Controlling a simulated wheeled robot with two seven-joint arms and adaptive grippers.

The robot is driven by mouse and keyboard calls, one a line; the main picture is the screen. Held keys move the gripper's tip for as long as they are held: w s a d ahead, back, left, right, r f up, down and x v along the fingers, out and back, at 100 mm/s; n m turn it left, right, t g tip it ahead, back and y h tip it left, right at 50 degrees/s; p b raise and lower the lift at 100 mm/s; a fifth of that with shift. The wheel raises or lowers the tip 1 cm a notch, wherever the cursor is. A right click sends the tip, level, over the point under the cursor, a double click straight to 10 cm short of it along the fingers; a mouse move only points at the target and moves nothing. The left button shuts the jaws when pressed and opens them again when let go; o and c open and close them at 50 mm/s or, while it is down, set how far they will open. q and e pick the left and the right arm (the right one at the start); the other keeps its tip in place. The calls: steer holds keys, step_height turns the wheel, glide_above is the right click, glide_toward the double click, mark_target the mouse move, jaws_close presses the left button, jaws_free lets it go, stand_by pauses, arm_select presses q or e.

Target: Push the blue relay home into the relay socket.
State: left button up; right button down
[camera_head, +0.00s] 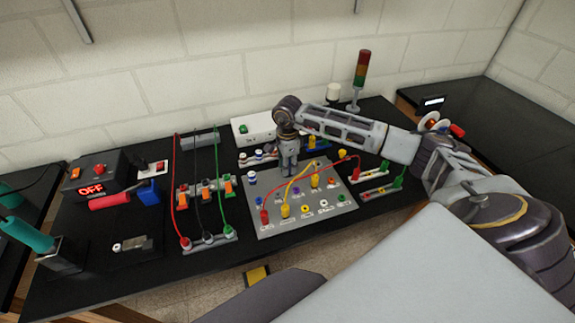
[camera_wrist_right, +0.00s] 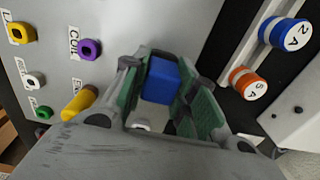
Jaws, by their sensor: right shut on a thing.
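The blue relay (camera_wrist_right: 160,80) shows in the right wrist view as a small blue block between the green pads of my right gripper (camera_wrist_right: 165,95). The gripper is shut on it. In the head view my right gripper (camera_head: 289,170) points down at the back part of the grey sloped panel (camera_head: 270,222), and the relay is hidden there. I cannot make out the relay socket, so whether the relay touches it or how deep it sits cannot be told. My left gripper is not in view.
Yellow and red leads (camera_head: 300,182) arc over the panel close to the gripper. A yellow plug (camera_wrist_right: 78,104) stands near the fingers. Blue (camera_wrist_right: 286,34) and orange (camera_wrist_right: 248,83) capped parts sit to the right. A signal tower (camera_head: 361,75) stands behind.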

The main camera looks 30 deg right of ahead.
steer(key=c, duration=1.1)
jaws_free()
steer(key=shift+o, duration=0.2)
step_height(320, 180, up, 12)
steer(key=shift+s+f, duration=0.1)
